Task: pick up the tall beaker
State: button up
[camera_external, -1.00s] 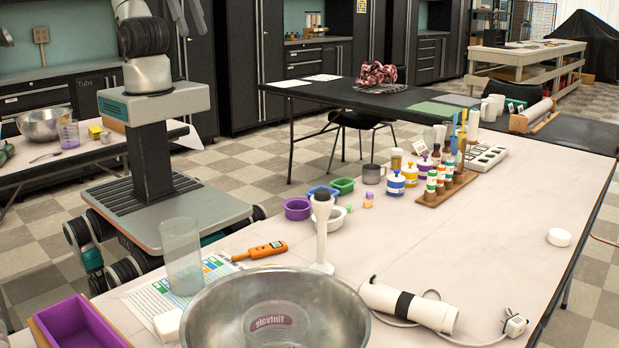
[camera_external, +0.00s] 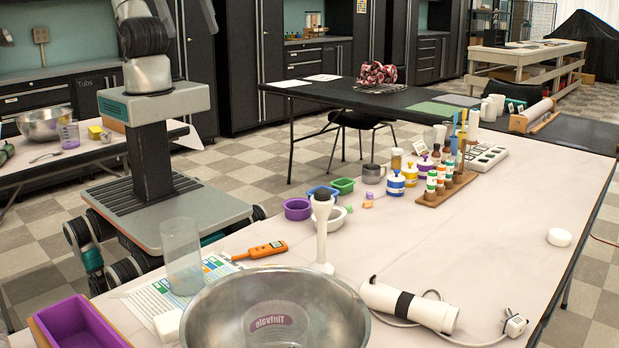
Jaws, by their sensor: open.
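The tall beaker (camera_external: 183,260) is a clear, greyish, straight-sided vessel. It stands upright near the left edge of the light table (camera_external: 480,235), by a printed colour sheet. My gripper (camera_external: 190,30) shows only in part at the top edge of the view, beside my arm, with its pale fingers pointing down and spread apart. It is open, well above the beaker and apart from it, and I see nothing between the fingers. The upper part of my gripper is cut off by the frame.
A large steel bowl (camera_external: 225,312) stands close in front of the beaker. A purple bin (camera_external: 78,325) is at the lower left. The table's right middle is mostly clear.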

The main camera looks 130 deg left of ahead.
jog(key=m+g+h+b, duration=0.1)
jog(key=m+h+b, duration=0.6)
jog(key=b, duration=1.1)
send_near(179, 267)
jog(key=d+m+y+b, duration=0.1)
jog(key=b, duration=0.1)
jog(key=d+m+y+b, duration=0.1)
jog(key=b, duration=0.1)
jog(key=shift+s+f, duration=0.1)
jog(key=shift+f, duration=0.15)
jog(key=shift+b+x, duration=0.6)
jog(key=shift+x, duration=2.35)
jog(key=c, duration=1.5)
